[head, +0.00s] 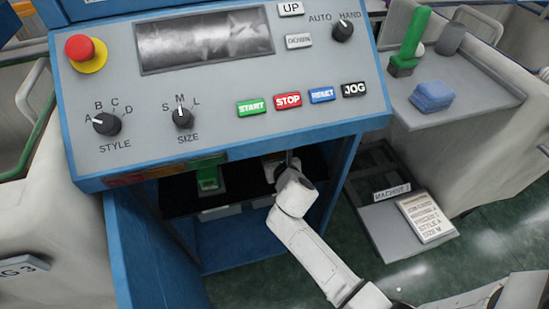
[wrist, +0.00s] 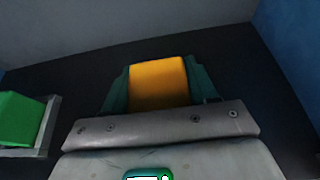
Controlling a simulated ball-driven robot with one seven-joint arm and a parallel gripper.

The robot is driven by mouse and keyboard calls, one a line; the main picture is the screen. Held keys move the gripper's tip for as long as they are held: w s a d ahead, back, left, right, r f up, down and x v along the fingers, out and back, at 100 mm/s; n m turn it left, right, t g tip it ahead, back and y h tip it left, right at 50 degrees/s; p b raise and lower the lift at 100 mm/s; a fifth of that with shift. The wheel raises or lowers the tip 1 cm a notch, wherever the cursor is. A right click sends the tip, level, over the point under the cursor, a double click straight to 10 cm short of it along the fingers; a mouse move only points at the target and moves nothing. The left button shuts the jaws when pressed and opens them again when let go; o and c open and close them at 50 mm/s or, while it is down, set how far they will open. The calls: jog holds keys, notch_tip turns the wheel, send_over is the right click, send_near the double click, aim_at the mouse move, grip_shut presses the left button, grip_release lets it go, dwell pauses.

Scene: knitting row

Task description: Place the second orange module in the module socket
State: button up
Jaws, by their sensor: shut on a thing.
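In the wrist view an orange module (wrist: 158,80) sits between the two teal fingers of my gripper (wrist: 157,92). The fingers are shut on its sides. Dark surface lies beyond and around it. I cannot tell whether the module touches that surface, and no empty socket can be made out around it. In the head view my arm reaches into the dark bay under the control panel. My fingers and the orange module are hidden there.
A green block (wrist: 18,118) sits in a grey holder (wrist: 50,126) at the left; it also shows in the head view (head: 208,178). A blue wall (wrist: 292,50) stands close at the right. The control panel (head: 230,130) overhangs the bay.

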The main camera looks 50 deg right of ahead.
jog(key=shift+r, duration=0.1)
jog(key=shift+f, duration=0.2)
jog(key=o, duration=1.1)
